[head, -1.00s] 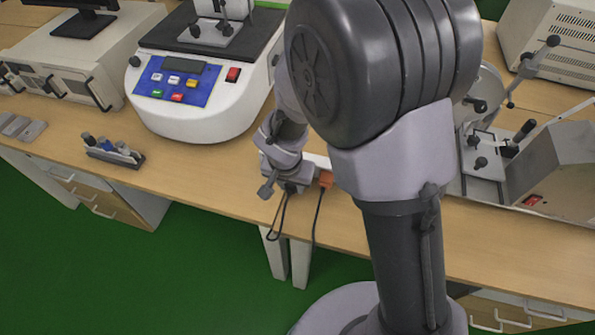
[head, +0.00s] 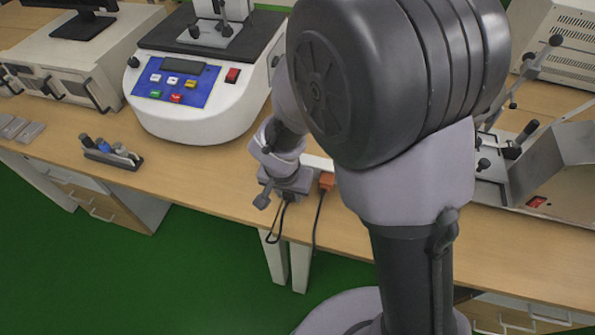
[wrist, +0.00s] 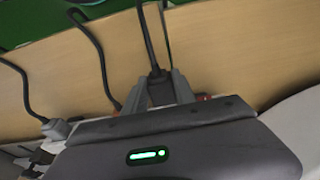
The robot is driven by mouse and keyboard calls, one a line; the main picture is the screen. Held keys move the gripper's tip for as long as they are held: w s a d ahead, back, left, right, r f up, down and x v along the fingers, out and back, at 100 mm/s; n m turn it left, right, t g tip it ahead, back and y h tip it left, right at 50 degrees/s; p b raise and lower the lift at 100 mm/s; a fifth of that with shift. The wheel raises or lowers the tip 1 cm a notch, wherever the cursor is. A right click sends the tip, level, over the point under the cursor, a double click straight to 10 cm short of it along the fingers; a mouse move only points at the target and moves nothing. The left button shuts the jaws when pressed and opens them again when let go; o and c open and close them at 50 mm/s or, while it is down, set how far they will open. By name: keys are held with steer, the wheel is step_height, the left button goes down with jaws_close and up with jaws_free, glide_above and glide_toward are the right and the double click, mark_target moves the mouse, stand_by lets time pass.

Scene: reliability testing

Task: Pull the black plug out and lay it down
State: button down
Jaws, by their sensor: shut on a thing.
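The black plug (wrist: 157,84) shows in the wrist view between the two fingers of my gripper (wrist: 164,88), which is shut on it. Its black cable runs up from the plug across the bench. In the head view my gripper (head: 285,189) is low over the front edge of the bench, beside an orange plug (head: 327,181) at the white power strip (head: 318,163). My arm hides the black plug there; dark cables hang below the gripper. The plug's far end is hidden by my gripper body, so I cannot tell whether it is in a socket.
A grey plug (wrist: 56,129) with its own cable is left of my gripper in the wrist view. A white tester (head: 205,95) stands behind on the bench (head: 200,180). A small holder (head: 111,154) stands left. The bench between holder and gripper is clear.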

steer(key=shift+s+x, duration=0.25)
steer(key=shift+x, duration=0.85)
steer(key=c, duration=0.9)
jaws_free()
steer(key=shift+a+f, duration=0.1)
steer(key=p+v, duration=0.8)
steer(key=v, duration=0.9)
steer(key=shift+r, duration=0.25)
steer(key=s+d+r+t+y, duration=0.1)
steer(key=s+d+r, duration=0.2)
steer(key=s+r, duration=0.1)
steer(key=s+d+r+t+y, duration=0.1)
steer(key=s+d+r, duration=0.2)
steer(key=r, duration=0.4)
steer(key=s+d+r+t, duration=0.1)
steer(key=s+d+r, duration=0.3)
steer(key=r, duration=0.1)
steer(key=shift+s+d+r+y, duration=0.2)
steer(key=shift+s+y, duration=0.1)
steer(key=shift+y, duration=0.1)
